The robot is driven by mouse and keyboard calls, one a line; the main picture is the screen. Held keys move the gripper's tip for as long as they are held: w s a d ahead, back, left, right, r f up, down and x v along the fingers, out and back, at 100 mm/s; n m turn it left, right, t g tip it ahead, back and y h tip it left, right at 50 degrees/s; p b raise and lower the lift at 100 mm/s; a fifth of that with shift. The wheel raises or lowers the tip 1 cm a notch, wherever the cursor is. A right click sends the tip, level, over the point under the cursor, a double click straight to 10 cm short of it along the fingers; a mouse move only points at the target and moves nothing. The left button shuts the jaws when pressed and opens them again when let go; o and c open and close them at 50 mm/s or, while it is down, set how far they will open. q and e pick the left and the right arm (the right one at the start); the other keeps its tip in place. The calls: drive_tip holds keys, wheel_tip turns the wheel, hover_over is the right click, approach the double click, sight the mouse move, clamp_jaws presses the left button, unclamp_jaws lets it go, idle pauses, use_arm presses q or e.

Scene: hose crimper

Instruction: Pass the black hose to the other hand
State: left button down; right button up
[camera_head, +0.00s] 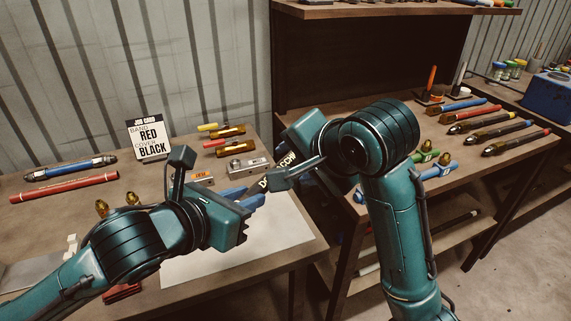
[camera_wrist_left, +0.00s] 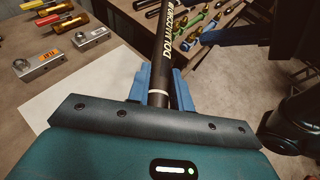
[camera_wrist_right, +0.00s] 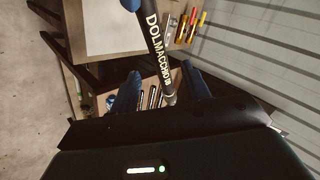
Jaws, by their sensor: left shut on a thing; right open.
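The black hose (camera_head: 268,185) carries yellow lettering and a pale band, which shows in the left wrist view (camera_wrist_left: 168,60). My left gripper (camera_head: 250,198) is shut on it with blue fingers, above the left table. The hose sticks out of the left fingers toward my right gripper (camera_wrist_right: 160,72). In the right wrist view the hose (camera_wrist_right: 159,45) runs down between the open right fingers, with a metal end near them. I cannot tell whether it touches either finger.
A white sheet (camera_head: 215,262) is below the hands. The right table (camera_head: 463,160) holds several coloured hoses.

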sight(284, 165)
use_arm(q)
drive_tip(key=shift+r, duration=0.1)
use_arm(e)
drive_tip(key=x, duration=0.6)
drive_tip(key=shift+w+f, duration=0.1)
drive_tip(key=shift+w, duration=0.05)
drive_tip(key=shift+c, duration=0.6)
clamp_jaws()
use_arm(q)
drive_tip(key=c, duration=1.2)
unclamp_jaws()
drive_tip(key=shift+o, duration=0.2)
